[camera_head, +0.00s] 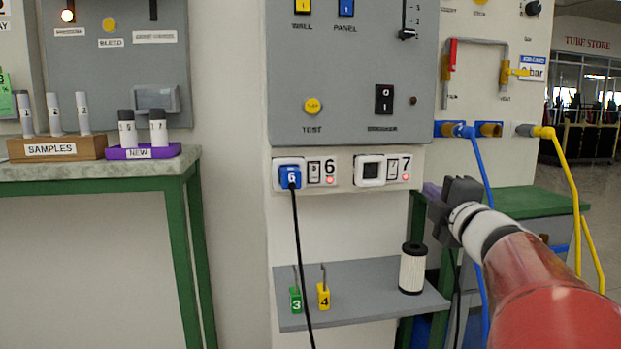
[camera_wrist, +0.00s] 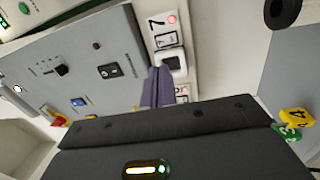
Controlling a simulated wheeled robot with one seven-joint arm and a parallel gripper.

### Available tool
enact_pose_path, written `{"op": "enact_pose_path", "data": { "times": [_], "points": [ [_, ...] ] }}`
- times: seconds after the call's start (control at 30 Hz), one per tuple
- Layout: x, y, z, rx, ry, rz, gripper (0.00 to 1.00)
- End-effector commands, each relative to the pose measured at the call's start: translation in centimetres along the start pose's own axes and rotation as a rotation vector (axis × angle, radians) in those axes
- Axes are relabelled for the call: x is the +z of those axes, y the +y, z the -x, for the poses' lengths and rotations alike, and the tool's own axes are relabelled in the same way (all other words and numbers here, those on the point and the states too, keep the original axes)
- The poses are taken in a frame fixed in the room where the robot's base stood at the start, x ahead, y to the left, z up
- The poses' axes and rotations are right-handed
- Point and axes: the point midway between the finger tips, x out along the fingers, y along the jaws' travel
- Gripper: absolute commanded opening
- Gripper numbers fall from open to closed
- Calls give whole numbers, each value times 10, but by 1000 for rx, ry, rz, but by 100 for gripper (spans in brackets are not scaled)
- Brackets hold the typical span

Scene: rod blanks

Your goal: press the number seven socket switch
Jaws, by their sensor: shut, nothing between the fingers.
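The number seven socket (camera_head: 370,170) is on the wall strip below the grey panel, its white frame holding a black insert with no plug. Its small rocker switch (camera_head: 393,169) sits between the insert and the digit 7, above a lit red lamp (camera_head: 405,177). In the wrist view the socket (camera_wrist: 173,63) lies just beyond my fingertips, and the switch (camera_wrist: 166,41) is farther up. My gripper (camera_head: 431,191) is right of and slightly below the socket in the head view. Its purple-grey fingers (camera_wrist: 159,70) are shut and empty; contact with the strip cannot be told.
The number six socket to the left holds a blue plug (camera_head: 291,176) with a hanging black cable. A shelf (camera_head: 360,285) below bears a black-capped white cylinder (camera_head: 412,270) and tags 3 and 4. Blue and yellow hoses (camera_head: 565,180) hang at right.

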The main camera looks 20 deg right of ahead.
Motion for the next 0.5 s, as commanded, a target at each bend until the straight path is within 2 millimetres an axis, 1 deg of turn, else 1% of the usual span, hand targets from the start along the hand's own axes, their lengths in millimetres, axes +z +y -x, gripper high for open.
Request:
{"op": "enact_pose_path", "data": {
  "times": [0.03, 0.13, 0.5],
  "points": [
    [3, -2, 1, -1, 9, 19, 0],
    [4, -2, 1, -3, 24, 38, 0],
    [2, -2, -2, -3, 26, 37, 0]
  ]
}}
